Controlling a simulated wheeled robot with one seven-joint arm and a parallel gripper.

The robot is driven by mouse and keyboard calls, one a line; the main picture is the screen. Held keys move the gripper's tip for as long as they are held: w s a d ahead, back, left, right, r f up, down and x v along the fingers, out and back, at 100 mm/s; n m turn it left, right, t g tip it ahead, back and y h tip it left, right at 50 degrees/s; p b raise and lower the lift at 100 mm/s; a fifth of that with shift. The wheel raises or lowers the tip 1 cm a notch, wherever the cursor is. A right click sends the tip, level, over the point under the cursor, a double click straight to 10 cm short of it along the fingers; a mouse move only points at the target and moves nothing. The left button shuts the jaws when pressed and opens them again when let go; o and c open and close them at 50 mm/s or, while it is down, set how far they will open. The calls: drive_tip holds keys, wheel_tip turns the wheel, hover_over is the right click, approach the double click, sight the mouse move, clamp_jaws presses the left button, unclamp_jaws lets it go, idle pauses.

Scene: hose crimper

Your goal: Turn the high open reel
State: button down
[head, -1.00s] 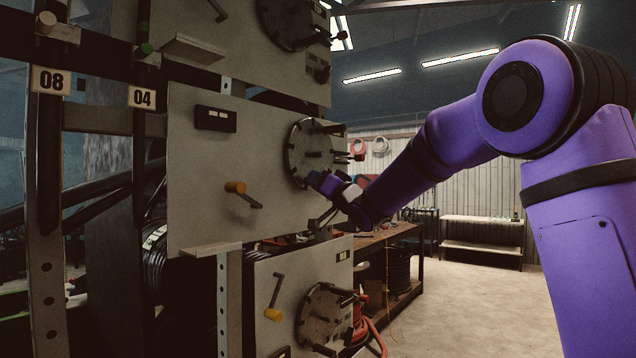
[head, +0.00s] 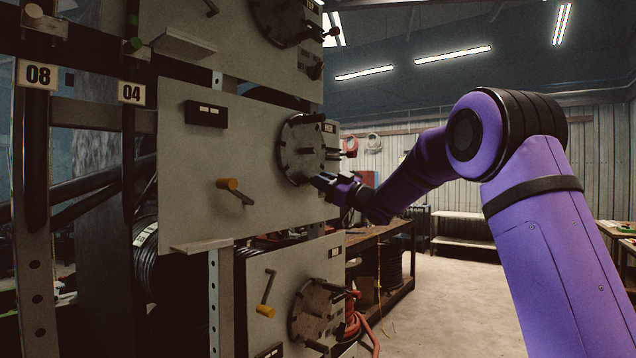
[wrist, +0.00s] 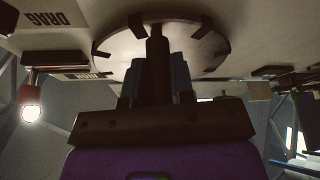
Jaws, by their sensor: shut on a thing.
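The reel is a round grey disc (head: 297,150) with dark pegs around its rim, on the middle pale panel (head: 183,150). A small plate beside the disc in the wrist view appears to read HIGH (wrist: 90,75). My gripper (head: 326,182) is at the lower right of the disc in the head view. In the wrist view its two fingers stand on either side of a dark peg (wrist: 157,45) and are shut on it. The peg's outer end is hidden between the fingers.
Similar pegged discs sit on the panel above (head: 285,18) and the panel below (head: 316,312). A crank with an orange knob (head: 228,184) sticks out left of the reel. A workbench (head: 385,236) stands behind; open floor (head: 450,300) lies to the right.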

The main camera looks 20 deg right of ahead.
drive_tip(key=n, duration=0.1)
drive_tip(key=w+d+n+g+y, duration=0.1)
drive_tip(key=n, duration=0.1)
drive_tip(key=d+r+n+g, duration=0.1)
drive_tip(key=n, duration=0.1)
drive_tip(key=shift+w+d+r, duration=0.1)
drive_tip(key=shift+w+d, duration=0.1)
drive_tip(key=shift+w, duration=0.15)
drive_tip(key=shift+w+d+r+n+g+y, duration=0.2)
drive_tip(key=shift+n+g, duration=0.1)
drive_tip(key=shift+n, duration=0.3)
drive_tip(key=shift+w+d+r+n+g+y, duration=0.15)
drive_tip(key=shift+n+g, duration=0.15)
drive_tip(key=shift+n, duration=0.3)
drive_tip(key=shift+s+r, duration=0.15)
drive_tip(key=c, duration=1)
unclamp_jaws()
drive_tip(key=v, duration=1)
drive_tip(key=shift+s+d, duration=0.25)
drive_tip(key=shift+d, duration=0.05)
